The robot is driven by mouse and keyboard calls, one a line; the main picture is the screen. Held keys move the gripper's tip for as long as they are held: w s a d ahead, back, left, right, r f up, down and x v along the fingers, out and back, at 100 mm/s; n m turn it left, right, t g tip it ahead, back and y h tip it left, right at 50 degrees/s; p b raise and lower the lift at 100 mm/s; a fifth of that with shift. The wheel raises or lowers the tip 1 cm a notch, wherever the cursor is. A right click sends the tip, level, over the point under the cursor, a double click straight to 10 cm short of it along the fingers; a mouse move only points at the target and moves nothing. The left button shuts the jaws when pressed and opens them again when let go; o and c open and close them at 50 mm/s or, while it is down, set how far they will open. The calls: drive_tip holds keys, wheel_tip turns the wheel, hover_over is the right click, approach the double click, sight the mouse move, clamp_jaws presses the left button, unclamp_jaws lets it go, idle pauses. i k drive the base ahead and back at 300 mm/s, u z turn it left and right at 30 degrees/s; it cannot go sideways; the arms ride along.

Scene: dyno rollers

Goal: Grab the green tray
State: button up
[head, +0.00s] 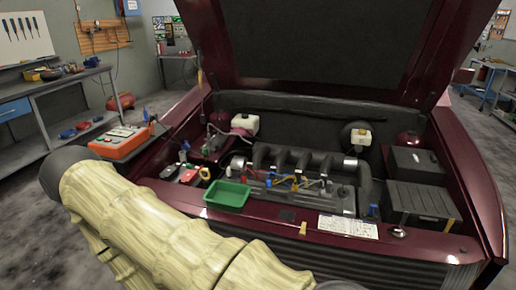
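The green tray (226,206) is a small shallow rectangular tray. It sits in the open engine bay of a dark red car, at the front and left of the engine (315,195). The inside of the tray looks empty. My cream-coloured arm crosses the lower left of the head view, nearer to me than the tray. A gap shows between the arm and the tray. My gripper and its fingers do not show, so nothing can be seen in its grasp.
A paper label (348,227) lies on the front panel. The raised hood (320,45) hangs above the bay. A workbench (50,100) stands at the left.

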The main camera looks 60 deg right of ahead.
sight(224, 196)
drive_tip(key=z, duration=1.75)
drive_tip(key=k, duration=1.1)
drive_tip(key=u, duration=0.45)
drive_tip(key=i, duration=1.6)
drive_tip(key=z, duration=0.65)
